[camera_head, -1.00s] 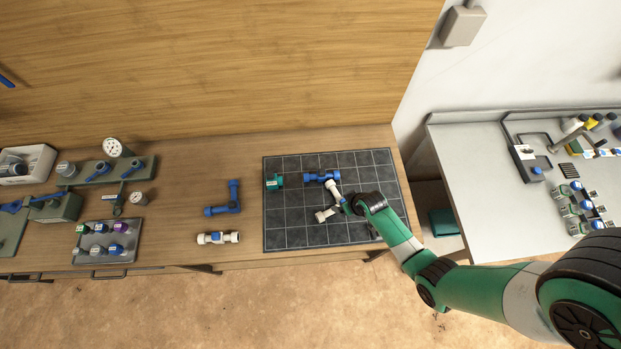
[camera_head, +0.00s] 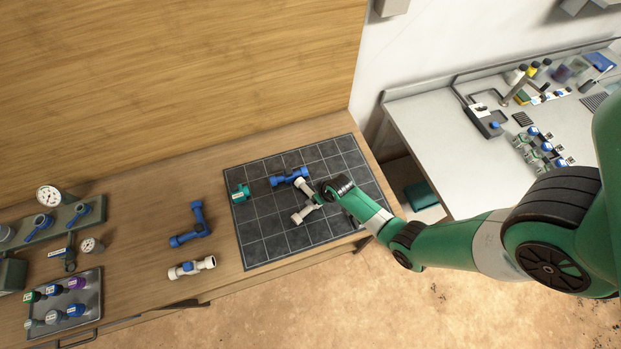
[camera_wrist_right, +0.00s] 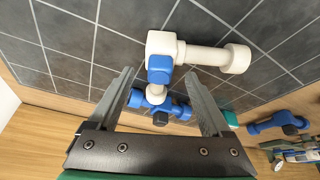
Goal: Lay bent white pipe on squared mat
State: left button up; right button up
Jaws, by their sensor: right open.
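In the head view my right gripper (camera_head: 321,193) hides part of the pipe. My left gripper is not in view.
A blue fitting (camera_head: 289,177) and a green fitting (camera_head: 240,193) also lie on the mat. Left of it are a blue bent pipe (camera_head: 191,227) and a white straight piece (camera_head: 191,267). A tray of caps (camera_head: 66,306) stands further left. The mat's front is clear.

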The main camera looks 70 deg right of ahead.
jog(key=b+x, duration=0.1)
jog(key=x, duration=0.2)
jog(key=shift+w+d+f, duration=0.1)
jog(key=shift+w+f, duration=0.05)
jog(key=shift+f, duration=0.2)
jog(key=shift+r, duration=0.1)
grip_shut()
